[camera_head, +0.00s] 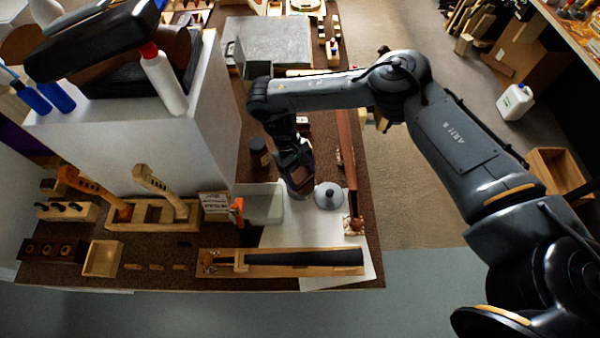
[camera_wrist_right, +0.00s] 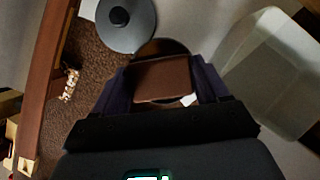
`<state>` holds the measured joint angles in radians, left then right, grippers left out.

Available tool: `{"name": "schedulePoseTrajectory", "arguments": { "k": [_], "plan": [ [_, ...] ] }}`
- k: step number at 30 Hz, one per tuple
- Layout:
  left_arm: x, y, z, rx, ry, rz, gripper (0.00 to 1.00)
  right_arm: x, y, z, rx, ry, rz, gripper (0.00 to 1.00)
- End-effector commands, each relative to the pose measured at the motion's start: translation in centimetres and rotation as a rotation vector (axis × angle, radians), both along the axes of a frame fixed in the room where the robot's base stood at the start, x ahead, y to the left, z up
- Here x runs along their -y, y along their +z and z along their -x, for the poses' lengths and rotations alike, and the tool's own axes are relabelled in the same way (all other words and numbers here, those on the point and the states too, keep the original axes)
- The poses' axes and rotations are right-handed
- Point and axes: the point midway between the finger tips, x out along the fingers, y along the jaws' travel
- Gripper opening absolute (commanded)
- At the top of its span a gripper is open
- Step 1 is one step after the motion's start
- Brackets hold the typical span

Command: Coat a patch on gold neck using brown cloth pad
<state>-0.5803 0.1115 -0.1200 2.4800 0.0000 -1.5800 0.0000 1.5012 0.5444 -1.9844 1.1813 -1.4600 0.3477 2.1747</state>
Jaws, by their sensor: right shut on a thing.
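My right gripper (camera_head: 297,185) is shut on a brown cloth pad (camera_wrist_right: 162,79), which shows between the two fingers in the right wrist view (camera_wrist_right: 163,84). The pad is over or at a dark round dish (camera_wrist_right: 160,47); I cannot tell whether they touch. A grey lid with a black knob (camera_head: 328,196) lies beside it on the white sheet. A pale golden neck (camera_head: 152,181) leans in a wooden rack. Another neck with a black fingerboard (camera_head: 305,257) lies in a wooden cradle at the front. My left gripper is not in view.
A translucent tub (camera_head: 260,204) stands just left of the gripper, and a dark jar (camera_head: 258,152) is behind it. An amber neck (camera_head: 95,187) shares the rack (camera_head: 150,215). A tall white block (camera_head: 130,140) fills the left. The white sheet (camera_head: 300,232) has bare room before the cradle.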

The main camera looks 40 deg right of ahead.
Motion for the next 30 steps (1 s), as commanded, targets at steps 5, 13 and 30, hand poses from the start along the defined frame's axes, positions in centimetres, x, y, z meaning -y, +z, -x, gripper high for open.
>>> {"name": "schedulePoseTrajectory", "arguments": {
  "k": [5,13,30],
  "plan": [
    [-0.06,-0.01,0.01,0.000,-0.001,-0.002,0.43,0.00,-0.01,-0.01,0.000,0.000,0.000,0.50],
    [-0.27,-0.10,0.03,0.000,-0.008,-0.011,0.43,0.00,-0.19,0.01,0.000,0.000,0.000,0.50],
    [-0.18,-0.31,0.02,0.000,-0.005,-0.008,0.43,0.00,-0.86,-0.02,0.000,0.000,0.000,0.50]
  ]
}}
